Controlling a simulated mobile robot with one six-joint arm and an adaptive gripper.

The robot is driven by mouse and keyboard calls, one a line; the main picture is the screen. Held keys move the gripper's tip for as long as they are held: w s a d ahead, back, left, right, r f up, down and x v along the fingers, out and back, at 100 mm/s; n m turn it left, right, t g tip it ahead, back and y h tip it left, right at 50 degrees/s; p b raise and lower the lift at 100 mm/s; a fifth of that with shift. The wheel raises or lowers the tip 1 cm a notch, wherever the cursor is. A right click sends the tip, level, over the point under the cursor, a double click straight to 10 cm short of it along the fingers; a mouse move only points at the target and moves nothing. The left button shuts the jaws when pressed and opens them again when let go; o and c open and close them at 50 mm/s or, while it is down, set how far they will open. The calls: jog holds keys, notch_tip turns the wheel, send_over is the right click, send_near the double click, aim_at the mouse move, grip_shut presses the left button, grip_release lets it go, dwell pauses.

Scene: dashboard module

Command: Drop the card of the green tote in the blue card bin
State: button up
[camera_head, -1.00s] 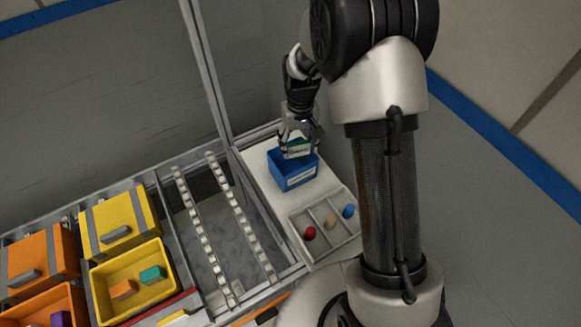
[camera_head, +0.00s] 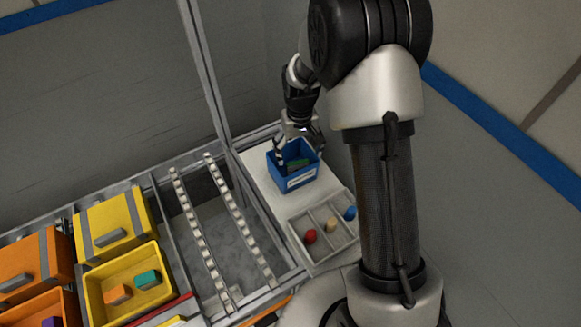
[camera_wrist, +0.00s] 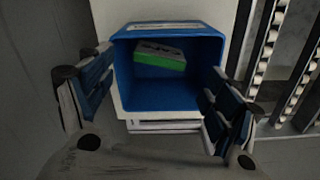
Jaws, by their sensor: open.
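The blue card bin (camera_head: 293,181) stands on a white surface in the head view, with a white label on its front. It also shows in the wrist view (camera_wrist: 170,97). The card (camera_wrist: 160,55), green and grey, lies inside the bin, apart from my fingers; the head view shows its green part (camera_head: 297,163). My gripper (camera_head: 299,148) is above the bin. In the wrist view its fingers (camera_wrist: 157,95) are spread wide on either side of the bin and hold nothing. I cannot make out a green tote.
A grey tray (camera_head: 325,228) with red, tan and blue balls sits in front of the bin. A roller track (camera_head: 215,235) runs to its left. Yellow totes (camera_head: 130,280) and orange totes (camera_head: 35,265) stand at the far left. A metal post (camera_head: 207,75) rises behind the track.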

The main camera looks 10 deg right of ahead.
notch_tip(320, 180, up, 12)
dwell(0.7)
jog(key=shift+r, duration=0.1)
jog(key=s+r+t, duration=0.2)
jog(key=s+r, duration=0.5)
jog(key=s, duration=0.3)
jog(key=s+r+t, duration=0.1)
jog(key=s+r, duration=0.6)
jog(key=s, duration=0.2)
jog(key=s+f+t, duration=0.1)
jog(key=s, duration=0.7)
jog(key=shift+s+m+t, duration=0.3)
jog(key=shift+s, duration=0.05)
